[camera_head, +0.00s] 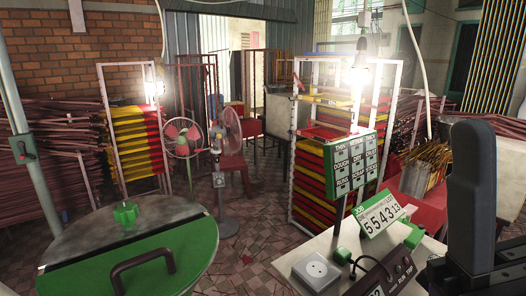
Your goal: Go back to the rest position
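No fingertips show, and I see nothing held.
A round table (75,233) with a green front part and dark handle (143,270) is at lower left. A pale worktop (318,246) at lower right carries a socket box (316,270), a switch strip and a number sign (380,215). Fans (228,140) and racks stand behind; tiled floor lies between.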

